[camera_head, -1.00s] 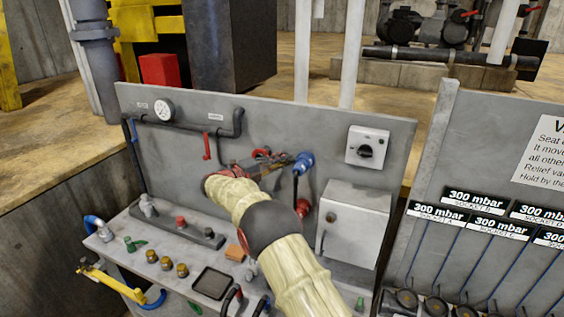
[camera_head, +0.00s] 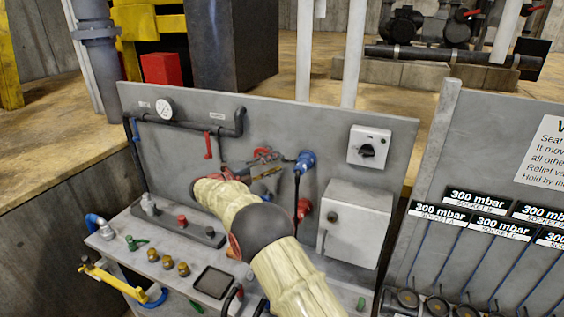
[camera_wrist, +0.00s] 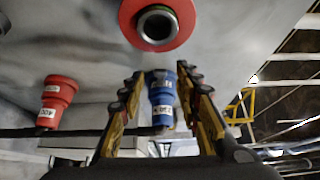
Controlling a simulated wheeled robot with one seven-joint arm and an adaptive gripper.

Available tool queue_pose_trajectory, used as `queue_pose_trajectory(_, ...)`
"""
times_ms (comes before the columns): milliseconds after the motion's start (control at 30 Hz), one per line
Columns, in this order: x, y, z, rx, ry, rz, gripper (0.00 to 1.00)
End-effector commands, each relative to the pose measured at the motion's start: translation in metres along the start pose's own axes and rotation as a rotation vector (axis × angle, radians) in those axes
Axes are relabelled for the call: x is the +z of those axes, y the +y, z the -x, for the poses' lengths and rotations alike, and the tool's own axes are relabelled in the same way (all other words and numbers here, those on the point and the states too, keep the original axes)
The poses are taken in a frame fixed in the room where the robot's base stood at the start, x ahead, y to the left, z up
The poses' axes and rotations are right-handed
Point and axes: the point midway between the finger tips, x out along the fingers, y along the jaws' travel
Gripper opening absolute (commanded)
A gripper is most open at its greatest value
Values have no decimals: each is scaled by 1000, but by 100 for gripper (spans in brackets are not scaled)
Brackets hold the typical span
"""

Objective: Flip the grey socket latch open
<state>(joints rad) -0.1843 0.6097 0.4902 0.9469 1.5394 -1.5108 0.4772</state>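My gripper (camera_wrist: 162,108) is open in the wrist view, its two yellow and black fingers apart. A blue plug (camera_wrist: 161,97) with a white label shows between the fingers, seemingly beyond them; I see no contact. A red ring socket with a grey metal bore (camera_wrist: 157,26) is above the fingertips. I cannot clearly make out a grey latch on it. In the head view the blue plug (camera_head: 305,163) is on the grey panel. Red parts (camera_head: 263,155) lie left of it, just above my gripper, which is partly hidden by my arm.
A red plug (camera_wrist: 58,92) is left of the fingers in the wrist view. A grey box (camera_head: 355,222) and a rotary switch (camera_head: 368,147) stand right of my arm. A pipe with a gauge (camera_head: 165,108) runs at upper left. Fittings and a black tray (camera_head: 213,282) lie on the bench.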

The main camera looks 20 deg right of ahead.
Motion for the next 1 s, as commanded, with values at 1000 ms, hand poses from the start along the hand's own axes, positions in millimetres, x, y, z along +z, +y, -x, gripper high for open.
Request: queue_pose_trajectory(1000, -8, -18, 69, 2, 14, -28, 33)
